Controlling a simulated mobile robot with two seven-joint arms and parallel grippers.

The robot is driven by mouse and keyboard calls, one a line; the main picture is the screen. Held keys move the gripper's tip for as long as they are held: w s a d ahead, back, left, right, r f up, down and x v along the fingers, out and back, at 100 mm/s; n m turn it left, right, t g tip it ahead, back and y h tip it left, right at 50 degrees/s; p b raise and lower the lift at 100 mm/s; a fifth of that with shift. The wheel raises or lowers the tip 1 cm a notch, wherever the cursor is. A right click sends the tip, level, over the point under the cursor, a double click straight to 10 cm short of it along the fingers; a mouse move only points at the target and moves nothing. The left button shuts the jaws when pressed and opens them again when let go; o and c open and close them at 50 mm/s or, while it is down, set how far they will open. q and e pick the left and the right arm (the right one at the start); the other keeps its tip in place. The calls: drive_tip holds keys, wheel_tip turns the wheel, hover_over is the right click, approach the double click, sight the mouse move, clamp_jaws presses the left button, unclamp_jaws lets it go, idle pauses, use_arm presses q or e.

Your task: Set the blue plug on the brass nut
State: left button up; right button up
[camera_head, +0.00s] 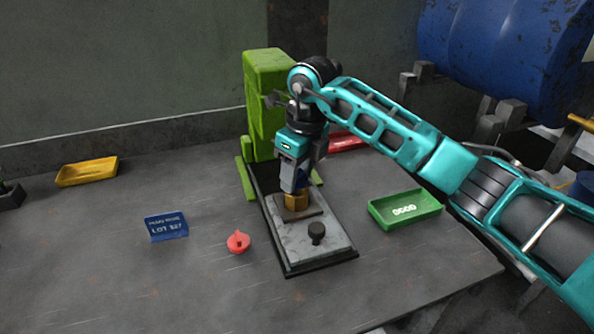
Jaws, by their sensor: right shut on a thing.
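The brass nut (297,202) sits on a brown square plate on the grey press bed. My right gripper (296,182) points down right above the nut and is shut on the blue plug (304,181). Only a dark blue part of the plug shows between and behind the fingers; the rest is hidden. The plug is at or just over the top of the nut; I cannot tell whether they touch. My left gripper is not in view.
A green press column (262,100) stands close behind my right gripper. A black knob (316,232) stands on the bed (290,245). Around it are a red piece (238,242), a blue lot sign (166,227), a green tray (425,211), a yellow tray (87,172) and a partly hidden red tray (347,142).

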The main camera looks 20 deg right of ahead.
drive_tip(key=shift+f+b, duration=0.45)
drive_tip(key=shift+f, duration=0.25)
idle(0.7)
drive_tip(key=o, duration=0.7)
drive_tip(key=shift+o, duration=0.2)
drive_tip(key=shift+s+d+r+p, duration=0.1)
drive_tip(key=shift+r+p, duration=0.65)
drive_tip(key=shift+r, duration=0.25)
drive_tip(key=shift+s+d+r+p, duration=0.15)
drive_tip(key=shift+r+p, duration=0.55)
drive_tip(key=shift+r, duration=0.35)
drive_tip(key=shift+s+d+r+p, duration=0.1)
drive_tip(key=shift+r+p, duration=0.65)
drive_tip(key=shift+r, duration=0.25)
drive_tip(key=shift+s+r+p, duration=0.1)
drive_tip(key=shift+r+p, duration=0.25)
drive_tip(key=shift+r, duration=0.15)
drive_tip(key=shift+r+p, duration=0.6)
drive_tip(key=shift+r, duration=1)
